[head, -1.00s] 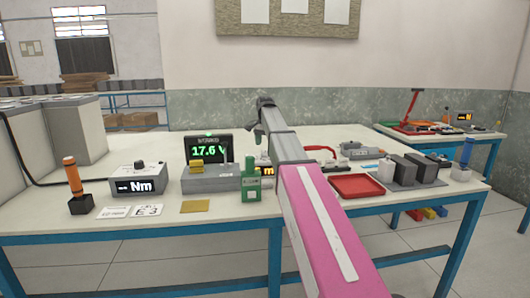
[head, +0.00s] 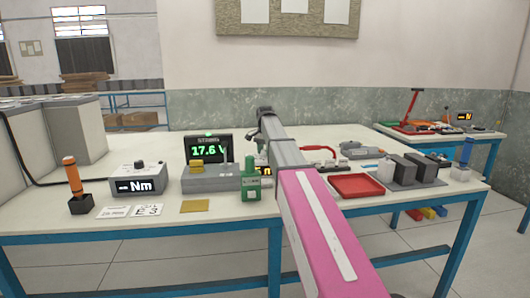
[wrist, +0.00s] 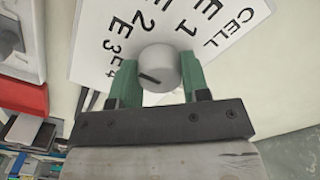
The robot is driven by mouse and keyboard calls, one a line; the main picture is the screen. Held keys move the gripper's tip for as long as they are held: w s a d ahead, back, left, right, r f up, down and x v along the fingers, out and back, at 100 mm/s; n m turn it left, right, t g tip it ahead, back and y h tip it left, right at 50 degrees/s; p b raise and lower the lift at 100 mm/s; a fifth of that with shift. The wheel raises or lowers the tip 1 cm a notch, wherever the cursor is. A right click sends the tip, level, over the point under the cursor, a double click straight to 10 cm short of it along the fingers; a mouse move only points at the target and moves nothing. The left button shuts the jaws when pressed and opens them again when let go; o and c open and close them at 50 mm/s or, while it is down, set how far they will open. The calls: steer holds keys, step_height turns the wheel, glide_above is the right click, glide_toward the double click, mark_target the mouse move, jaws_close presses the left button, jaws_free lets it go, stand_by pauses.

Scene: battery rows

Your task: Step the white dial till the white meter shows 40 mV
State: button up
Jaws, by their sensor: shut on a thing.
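My gripper (wrist: 157,84) has green fingers, shut on the sides of a round pale grey-white dial (wrist: 166,66). A dark pointer mark shows on the dial's face, toward its lower left in the wrist view. A white card (wrist: 175,25) lettered CELL, with numbers and E marks, lies beside and behind the dial. In the head view a small dark display (head: 263,171) with an orange letter shows beside my arm. My arm covers most of it, so no mV reading can be read. The dial is hidden by my arm in the head view.
On the left stand a meter reading Nm (head: 139,186) and an orange-handled tool (head: 73,176). A screen reading 17.6 V (head: 208,150), a green block (head: 251,182) and a red tray (head: 356,187) stand near my arm. Dark blocks (head: 412,168) stand at the right.

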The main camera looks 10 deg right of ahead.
mark_target(265, 150)
steer(key=shift+n, duration=0.3)
steer(key=n, duration=0.3)
steer(key=shift+n, duration=2.6)
steer(key=o, duration=0.9)
step_height(265, 150, up, 10)
steer(key=shift+f, duration=0.2)
steer(key=shift+r, duration=0.6)
